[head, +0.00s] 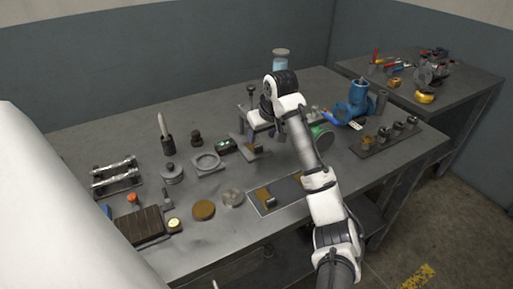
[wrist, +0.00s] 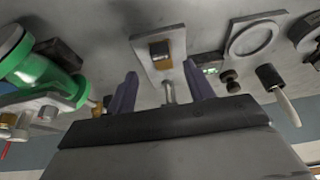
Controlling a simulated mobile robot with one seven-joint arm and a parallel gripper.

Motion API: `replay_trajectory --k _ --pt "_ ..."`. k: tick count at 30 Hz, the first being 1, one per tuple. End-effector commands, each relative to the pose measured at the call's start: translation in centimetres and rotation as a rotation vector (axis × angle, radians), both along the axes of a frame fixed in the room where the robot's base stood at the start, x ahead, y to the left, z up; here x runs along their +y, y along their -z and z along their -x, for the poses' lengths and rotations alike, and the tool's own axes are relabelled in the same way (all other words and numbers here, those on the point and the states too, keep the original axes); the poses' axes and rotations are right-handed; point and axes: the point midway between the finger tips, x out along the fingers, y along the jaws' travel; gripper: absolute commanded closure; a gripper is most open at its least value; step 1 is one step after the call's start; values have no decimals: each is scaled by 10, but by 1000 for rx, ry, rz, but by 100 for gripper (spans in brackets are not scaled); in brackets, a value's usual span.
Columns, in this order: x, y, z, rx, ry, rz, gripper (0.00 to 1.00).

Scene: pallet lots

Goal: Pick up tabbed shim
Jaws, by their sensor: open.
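My gripper (wrist: 162,88) is open, with its two dark fingers spread and no object held between them. In the head view my gripper (head: 260,134) is low over the middle of the bench. Just beyond the fingers in the wrist view is a pale plate (wrist: 143,55) with a small brown and dark block (wrist: 160,50) on it. The plate also shows in the head view (head: 238,142). A metal post (wrist: 168,92) appears between the fingers, apart from them. I cannot tell for sure which piece is the tabbed shim.
A grey tray (head: 256,207) with brown and dark pieces lies nearer the front edge. A square plate with a ring (head: 206,163) is to the left. A green round-ended thing (head: 322,138) and a blue fitting (head: 356,102) stand to the right. The front left bench has bare patches.

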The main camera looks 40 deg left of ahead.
Motion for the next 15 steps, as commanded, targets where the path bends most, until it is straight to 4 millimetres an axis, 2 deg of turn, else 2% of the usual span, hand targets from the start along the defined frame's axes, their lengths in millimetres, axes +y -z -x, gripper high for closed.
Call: replay_trajectory --k 4,10,15 --pt "5 11 -1 3 0 2 47" --pt "17 38 -6 3 0 1 47" --pt "21 49 -7 -1 -1 -1 47"
